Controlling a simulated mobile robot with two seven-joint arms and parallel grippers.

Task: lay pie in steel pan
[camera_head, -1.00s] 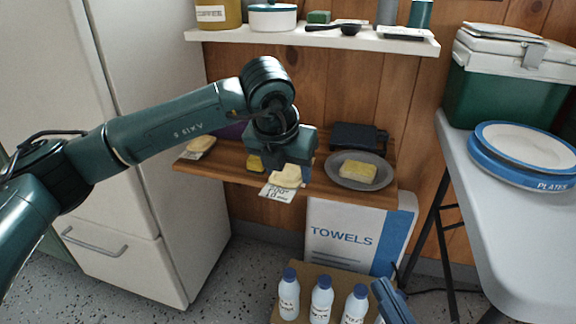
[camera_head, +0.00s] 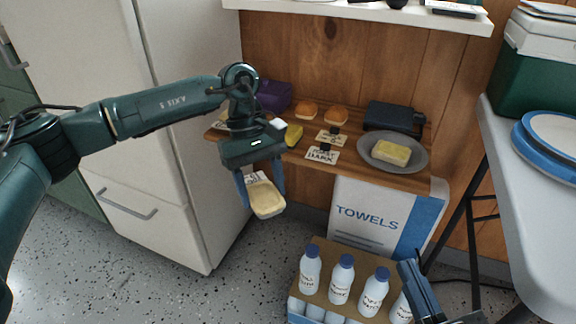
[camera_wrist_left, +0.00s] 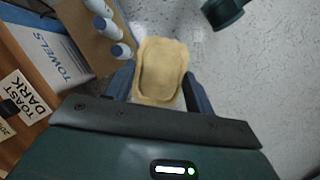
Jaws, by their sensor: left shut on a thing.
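A pale golden, rounded rectangular pie (camera_head: 267,199) is held between the fingers of my left gripper (camera_head: 263,192), in the air in front of the wooden shelf. In the left wrist view the pie (camera_wrist_left: 160,72) sits between the two blue fingers (camera_wrist_left: 158,92). A round grey pan (camera_head: 420,156) rests at the right end of the shelf, apart from the pie. A yellow block-shaped food (camera_head: 391,152) lies in the pan. My right gripper (camera_head: 421,290) shows only partly at the lower right; its opening is unclear.
The shelf (camera_head: 375,178) also holds two buns (camera_head: 336,115), a yellow item (camera_head: 293,135), label cards (camera_head: 322,154), a purple box (camera_head: 274,96) and a dark appliance (camera_head: 394,117). Below are a towels box (camera_head: 375,215) and several bottles (camera_head: 341,279). A table stands right.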

